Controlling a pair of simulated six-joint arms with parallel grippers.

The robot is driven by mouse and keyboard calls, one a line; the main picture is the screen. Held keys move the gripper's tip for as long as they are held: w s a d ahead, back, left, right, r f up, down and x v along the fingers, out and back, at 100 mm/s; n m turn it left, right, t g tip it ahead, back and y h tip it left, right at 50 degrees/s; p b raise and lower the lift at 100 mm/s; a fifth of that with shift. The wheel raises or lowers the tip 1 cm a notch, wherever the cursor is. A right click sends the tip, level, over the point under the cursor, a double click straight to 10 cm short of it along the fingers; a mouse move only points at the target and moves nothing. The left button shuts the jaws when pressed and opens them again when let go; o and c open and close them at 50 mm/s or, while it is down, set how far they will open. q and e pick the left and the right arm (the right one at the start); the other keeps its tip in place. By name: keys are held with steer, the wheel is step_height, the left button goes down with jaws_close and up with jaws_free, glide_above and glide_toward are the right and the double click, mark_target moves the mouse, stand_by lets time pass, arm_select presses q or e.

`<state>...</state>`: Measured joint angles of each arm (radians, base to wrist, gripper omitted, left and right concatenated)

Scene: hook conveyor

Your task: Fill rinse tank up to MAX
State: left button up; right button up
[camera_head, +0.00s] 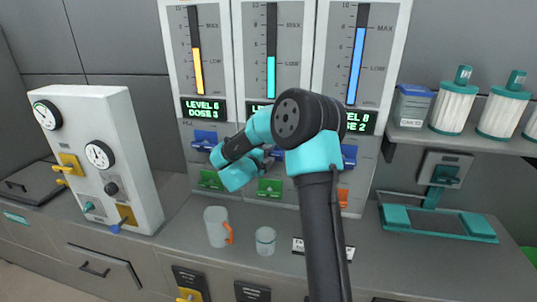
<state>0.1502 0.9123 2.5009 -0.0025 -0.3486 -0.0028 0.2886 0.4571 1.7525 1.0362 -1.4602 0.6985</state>
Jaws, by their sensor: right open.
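Three tank gauges stand on the back panel. The left one has a yellow column (198,72) between LOW and MAX, with a display (203,109) reading level 6. The middle one has a teal column (271,78) near LOW; its display is mostly hidden by my arm. The right one has a blue column (356,66) reaching about MAX, with a display (360,121) reading level 8. I cannot read which is the rinse tank. My right gripper (266,157) is open in front of the middle blue lever (278,152), partly hidden by my arm; contact is unclear. My left gripper is not in view.
A white dial box (98,155) is at left. A shelf (440,140) with canisters and a teal stand (437,220) are at right.

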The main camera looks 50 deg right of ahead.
steer(key=shift+d, duration=0.1)
steer(key=shift+c, duration=0.5)
jaws_close()
steer(key=shift+n, duration=0.3)
steer(key=n+h, duration=0.1)
steer(key=n, duration=0.1)
steer(key=n+t+h, duration=0.1)
steer(key=n, duration=0.2)
steer(key=shift+n, duration=0.3)
steer(key=n+t, duration=0.1)
steer(key=n, duration=0.2)
steer(key=n+t+h, duration=0.1)
steer(key=n, duration=0.2)
steer(key=shift+t, duration=0.4)
steer(key=shift+n, duration=0.4)
steer(key=shift+o, duration=0.5)
jaws_free()
